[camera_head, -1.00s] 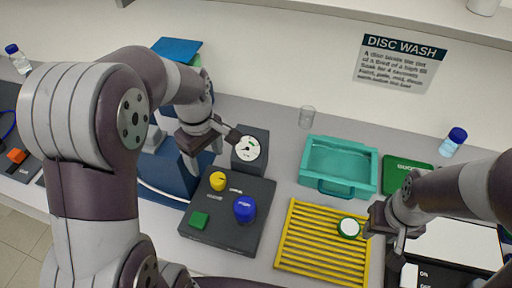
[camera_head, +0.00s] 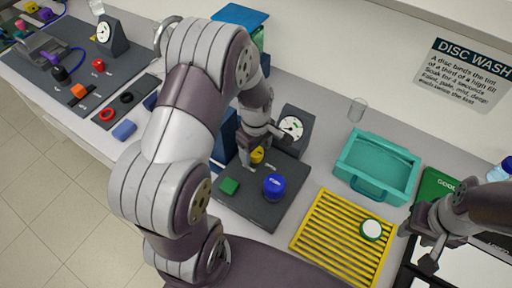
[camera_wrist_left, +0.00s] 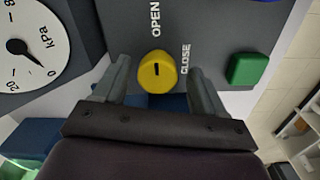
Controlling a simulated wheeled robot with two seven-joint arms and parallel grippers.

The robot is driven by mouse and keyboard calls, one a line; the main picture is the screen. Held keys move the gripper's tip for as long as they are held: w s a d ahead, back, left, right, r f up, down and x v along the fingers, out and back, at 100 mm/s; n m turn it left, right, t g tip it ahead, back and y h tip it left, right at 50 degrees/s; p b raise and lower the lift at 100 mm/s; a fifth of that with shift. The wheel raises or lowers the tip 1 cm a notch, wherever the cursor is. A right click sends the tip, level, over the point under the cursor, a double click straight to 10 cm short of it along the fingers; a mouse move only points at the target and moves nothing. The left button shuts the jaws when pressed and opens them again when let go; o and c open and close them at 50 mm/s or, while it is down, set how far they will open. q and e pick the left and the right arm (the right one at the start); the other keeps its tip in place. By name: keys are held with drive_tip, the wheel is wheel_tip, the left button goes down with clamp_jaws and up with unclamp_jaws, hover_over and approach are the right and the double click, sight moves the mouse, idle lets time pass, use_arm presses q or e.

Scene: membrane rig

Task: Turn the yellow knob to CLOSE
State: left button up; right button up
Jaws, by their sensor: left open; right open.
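The yellow knob (camera_head: 257,155) is on the dark panel (camera_head: 262,213), partly hidden by my left gripper in the head view. In the left wrist view the knob (camera_wrist_left: 157,72) sits between the two fingertips of my left gripper (camera_wrist_left: 160,84), which is open with a gap on both sides. The knob's short dark mark runs up the picture, roughly in line with the OPEN label (camera_wrist_left: 155,19). The CLOSE label (camera_wrist_left: 185,59) is to the knob's right. My right gripper (camera_head: 418,247) is open and empty, right of the yellow rack.
A blue knob (camera_head: 274,187) and a green button (camera_head: 229,186) sit on the same panel. A gauge (camera_head: 291,128) stands behind it; its needle (camera_wrist_left: 24,51) points near 0 kPa. A teal tray (camera_head: 374,195) and a yellow rack (camera_head: 326,250) with a green-rimmed disc (camera_head: 371,229) lie to the right.

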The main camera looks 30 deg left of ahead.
use_arm(q)
drive_tip(key=shift+d, duration=0.1)
drive_tip(key=c, duration=0.3)
drive_tip(key=shift+w, duration=0.1)
drive_tip(key=c, duration=0.8)
drive_tip(key=shift+o, duration=0.2)
drive_tip(key=shift+m, duration=0.3)
drive_tip(key=m+p, duration=0.1)
drive_tip(key=m, duration=0.2)
drive_tip(key=shift+r+m, duration=0.1)
drive_tip(key=shift+m, duration=0.3)
drive_tip(key=m+p, duration=0.1)
drive_tip(key=m, duration=0.3)
drive_tip(key=shift+m, duration=0.3)
drive_tip(key=m+p, duration=0.1)
drive_tip(key=m, duration=0.3)
drive_tip(key=shift+a, duration=0.2)
drive_tip(key=shift+m+p, duration=0.35)
drive_tip(key=shift+m, duration=2.15)
